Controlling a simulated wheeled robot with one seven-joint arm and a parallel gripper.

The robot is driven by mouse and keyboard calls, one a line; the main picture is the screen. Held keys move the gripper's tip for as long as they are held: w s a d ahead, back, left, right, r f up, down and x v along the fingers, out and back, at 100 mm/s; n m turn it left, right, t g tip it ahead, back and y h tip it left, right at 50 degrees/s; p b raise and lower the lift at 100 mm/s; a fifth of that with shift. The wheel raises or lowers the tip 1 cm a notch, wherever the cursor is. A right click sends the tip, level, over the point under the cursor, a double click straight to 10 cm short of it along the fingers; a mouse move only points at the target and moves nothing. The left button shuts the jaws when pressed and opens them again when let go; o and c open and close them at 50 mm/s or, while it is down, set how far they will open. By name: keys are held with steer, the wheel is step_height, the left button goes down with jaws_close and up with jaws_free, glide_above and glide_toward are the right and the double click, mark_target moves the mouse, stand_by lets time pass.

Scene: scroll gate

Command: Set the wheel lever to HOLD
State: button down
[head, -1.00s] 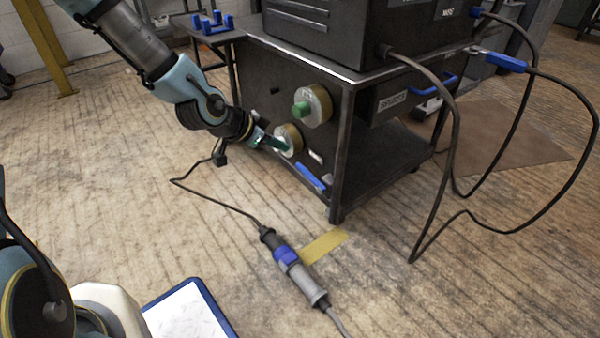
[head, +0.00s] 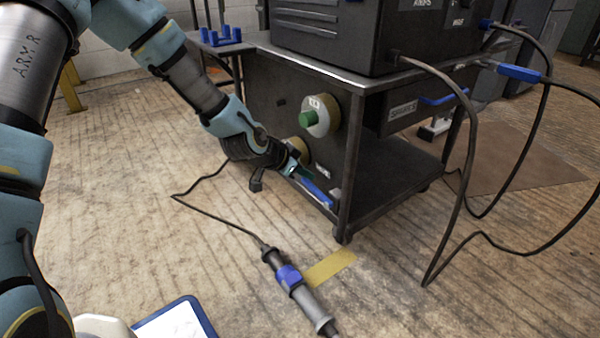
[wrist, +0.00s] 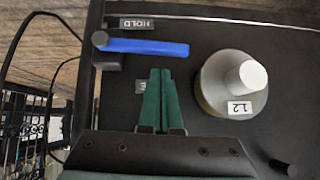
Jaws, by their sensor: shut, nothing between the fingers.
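The blue lever (wrist: 148,47) is on the dark side panel of the cart, with a dark round pivot at its left end in the wrist view. It points right there, just below the HOLD label (wrist: 137,23). The lever also shows low on the panel in the head view (head: 316,191). My gripper (wrist: 161,72) has its green fingers shut and empty. Their tips are just below the lever in the wrist view; I cannot tell whether they touch. The fingers partly cover a second label (wrist: 141,87). My gripper also shows beside the lever in the head view (head: 294,167).
A round knob marked L2 (wrist: 233,83) is right of my fingers. Another dial with a green knob (head: 320,116) is higher on the panel. A black cable with a blue-banded connector (head: 290,278) lies on the floor. Thick cables hang at the cart's right.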

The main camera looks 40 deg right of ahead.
mark_target(308, 187)
steer(key=shift+f+b, duration=0.35)
steer(key=shift+f, duration=0.6)
steer(key=shift+w+f+g+p, duration=0.2)
steer(key=shift+f+g+p, duration=0.15)
steer(key=shift+p, duration=0.25)
steer(key=shift+w+f+n+g+p, duration=0.25)
steer(key=shift+f+n+g+p, duration=0.1)
steer(key=shift+n+g+p, duration=0.2)
steer(key=shift+w+f+n+g+p, duration=0.15)
steer(key=shift+f+n+g+p, duration=0.1)
steer(key=shift+f+g+p, duration=0.35)
steer(key=s+f+n+g+h+b, duration=0.1)
steer(key=s+f+n+g+b, duration=0.2)
steer(key=f+g, duration=0.4)
steer(key=shift+s+f+n+b, duration=0.15)
steer(key=shift+f+n+b, duration=0.55)
steer(key=shift+f+b, duration=0.15)
steer(key=shift+s+a+f, duration=0.1)
steer(key=shift+s, duration=0.05)
